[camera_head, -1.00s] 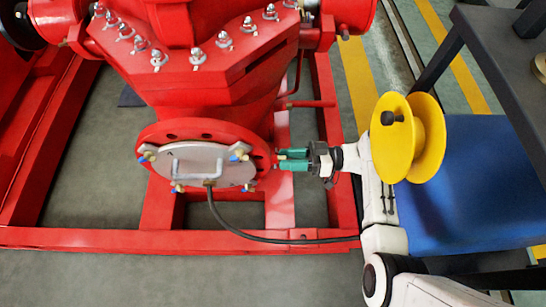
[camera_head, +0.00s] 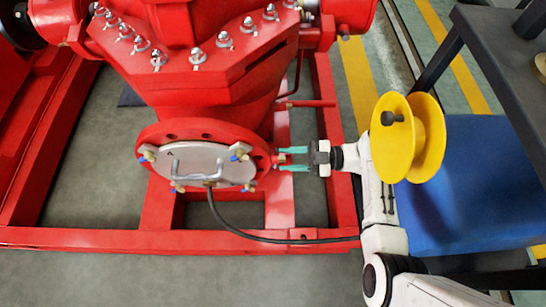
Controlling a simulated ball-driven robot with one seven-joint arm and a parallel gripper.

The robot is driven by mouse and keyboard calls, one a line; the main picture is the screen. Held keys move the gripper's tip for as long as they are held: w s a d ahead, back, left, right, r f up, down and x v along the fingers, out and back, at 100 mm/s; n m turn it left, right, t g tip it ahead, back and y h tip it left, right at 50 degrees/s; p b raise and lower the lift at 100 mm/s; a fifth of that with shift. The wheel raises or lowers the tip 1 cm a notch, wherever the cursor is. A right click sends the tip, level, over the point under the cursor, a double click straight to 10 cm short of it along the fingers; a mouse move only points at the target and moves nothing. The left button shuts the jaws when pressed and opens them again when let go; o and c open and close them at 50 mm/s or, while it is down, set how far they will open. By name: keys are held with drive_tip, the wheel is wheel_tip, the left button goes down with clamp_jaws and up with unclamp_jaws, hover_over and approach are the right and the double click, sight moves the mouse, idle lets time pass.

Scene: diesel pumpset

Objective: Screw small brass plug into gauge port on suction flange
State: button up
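The suction flange (camera_head: 160,138) is a round red ring with a grey blanking plate (camera_head: 212,158) bolted on its face. A small fitting (camera_head: 275,160) shows at the flange's right edge, at my fingertips. It is too small to tell whether this is the brass plug, the gauge port or both. My gripper (camera_head: 281,159) reaches in from the right with two teal fingers pointing left. The gripper looks open, and nothing is visible between the fingers.
A red base frame (camera_head: 90,238) surrounds the pump. A black cable (camera_head: 265,238) runs from the plate to the right, below my gripper. A yellow reel (camera_head: 390,150) and a blue surface (camera_head: 470,185) are at right. A thin red pipe (camera_head: 310,104) lies above the gripper.

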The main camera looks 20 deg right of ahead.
drive_tip(key=shift+n, duration=0.6)
idle(0.3)
clamp_jaws()
drive_tip(key=shift+b, duration=0.75)
idle(0.5)
drive_tip(key=m, duration=2.4)
drive_tip(key=shift+a, duration=0.1)
